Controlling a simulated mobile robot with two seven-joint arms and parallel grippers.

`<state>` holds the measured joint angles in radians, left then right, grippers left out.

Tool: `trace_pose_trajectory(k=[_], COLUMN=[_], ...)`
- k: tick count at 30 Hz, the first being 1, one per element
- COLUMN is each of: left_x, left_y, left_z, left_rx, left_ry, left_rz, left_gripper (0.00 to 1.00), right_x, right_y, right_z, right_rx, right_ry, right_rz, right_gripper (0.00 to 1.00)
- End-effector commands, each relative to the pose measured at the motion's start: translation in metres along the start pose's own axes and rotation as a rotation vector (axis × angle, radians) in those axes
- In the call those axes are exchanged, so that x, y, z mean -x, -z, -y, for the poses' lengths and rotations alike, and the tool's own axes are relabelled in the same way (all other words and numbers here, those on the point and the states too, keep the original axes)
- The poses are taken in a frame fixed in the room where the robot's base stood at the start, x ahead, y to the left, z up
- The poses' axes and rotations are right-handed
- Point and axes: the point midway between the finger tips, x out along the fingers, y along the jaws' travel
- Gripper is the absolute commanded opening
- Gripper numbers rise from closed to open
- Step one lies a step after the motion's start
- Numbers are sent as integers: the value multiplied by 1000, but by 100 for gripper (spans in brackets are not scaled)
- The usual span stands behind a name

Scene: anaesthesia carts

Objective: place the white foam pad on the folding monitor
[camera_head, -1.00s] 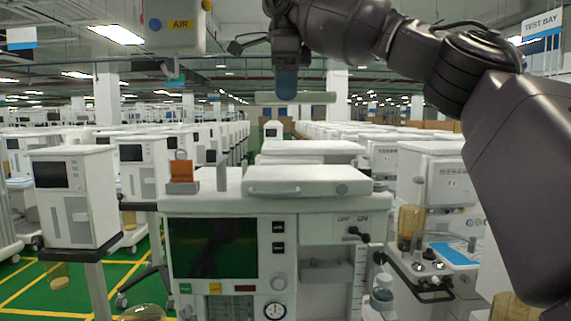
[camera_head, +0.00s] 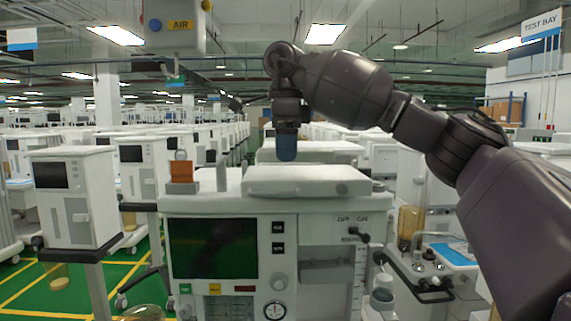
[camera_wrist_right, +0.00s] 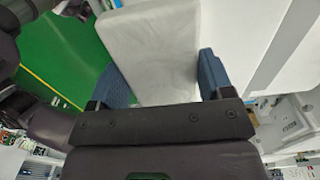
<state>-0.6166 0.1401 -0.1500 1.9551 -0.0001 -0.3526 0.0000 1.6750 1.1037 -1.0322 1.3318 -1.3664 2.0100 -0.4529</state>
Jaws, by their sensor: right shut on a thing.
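The white foam pad (camera_wrist_right: 150,50) is a pale grey-white slab between the blue fingertips of my right gripper (camera_wrist_right: 162,82) in the right wrist view. My right gripper also shows in the head view (camera_head: 286,150), pointing down from above, shut on the pad. The folding monitor (camera_head: 342,189) is a white slab with a round hub, folded flat on top of the front cart. The pad is low over the monitor's top. Its edges blend into the white behind, so I cannot tell whether they touch. My left gripper is out of view.
The front anaesthesia cart (camera_head: 318,230) has a dark screen (camera_head: 213,248). An orange item (camera_head: 181,171) and a short grey post (camera_head: 222,173) stand on its top, left of the monitor. More carts stand behind and on both sides. An AIR box (camera_head: 174,25) hangs at upper left.

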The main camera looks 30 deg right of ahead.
Motion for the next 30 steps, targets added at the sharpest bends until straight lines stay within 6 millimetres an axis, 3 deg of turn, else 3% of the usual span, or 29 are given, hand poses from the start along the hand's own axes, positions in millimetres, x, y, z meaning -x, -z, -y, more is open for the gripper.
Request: trace_pose_trajectory(k=[8,19,20,24,30], left_x=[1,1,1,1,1], left_y=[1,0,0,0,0], left_z=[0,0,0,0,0], left_rx=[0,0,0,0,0], left_ry=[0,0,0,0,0], left_rz=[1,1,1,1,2], left_gripper=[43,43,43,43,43], right_x=[-31,-35,-35,-35,-35], right_y=[0,0,0,0,0], right_z=[0,0,0,0,0], right_rx=[0,0,0,-1,-1], right_ry=[-2,0,0,0,0], right_rz=[-1,0,0,0,0], right_gripper=[48,48,75,96,99])
